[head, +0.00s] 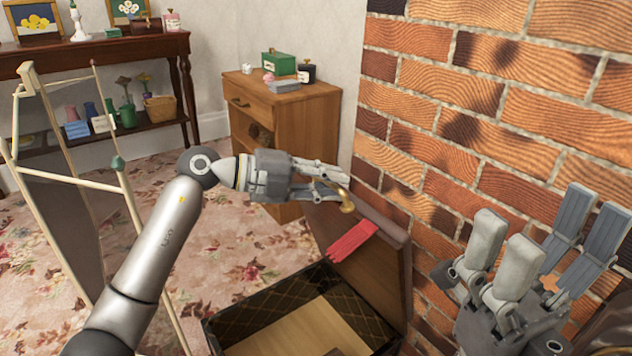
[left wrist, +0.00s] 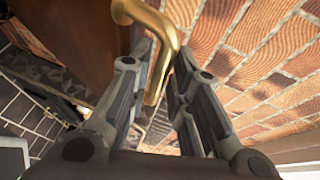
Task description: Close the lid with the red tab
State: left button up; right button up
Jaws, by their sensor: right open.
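A box (head: 275,307) with a dark patterned lining stands open on the floor at the bottom centre of the head view. My right gripper (head: 548,230) is open and empty, right of the lid.
A brick wall (head: 480,130) rises close behind the lid and my right gripper. A wooden cabinet (head: 285,115) stands behind my left gripper. A pale wooden frame (head: 95,185) stands at the left. Flowered carpet (head: 225,255) is clear left of the box.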

pick_arm(q)
grip_shut()
